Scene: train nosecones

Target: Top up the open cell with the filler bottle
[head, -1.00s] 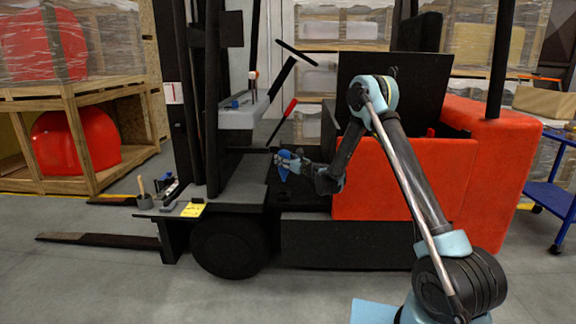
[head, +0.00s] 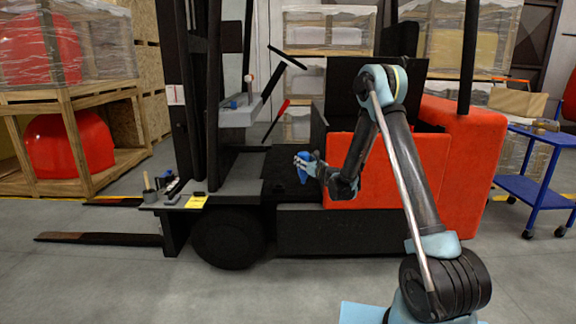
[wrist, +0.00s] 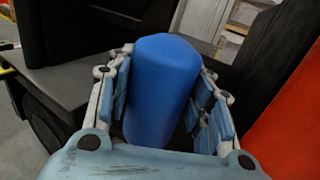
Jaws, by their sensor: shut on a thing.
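My gripper (head: 306,165) is shut on a plain blue cylinder (wrist: 160,90), which looks like the filler bottle. In the wrist view the jaw pads press on both sides of it. In the head view the bottle (head: 301,169) appears in front of the forklift's dark floor area, clear of the nearby surfaces as far as I can tell. The forklift has a red-orange body (head: 385,170) and a raised black panel (head: 345,88) above an opening. The opening's inside is hidden by the red side and my arm, so I cannot make out an open cell.
A front ledge (head: 172,205) carries small tools, a grey cup (head: 149,196) and a yellow note (head: 197,202). A red lever (head: 283,106) and steering wheel (head: 287,57) stand behind my gripper. A blue cart (head: 535,188) stands at right. Floor in front is open.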

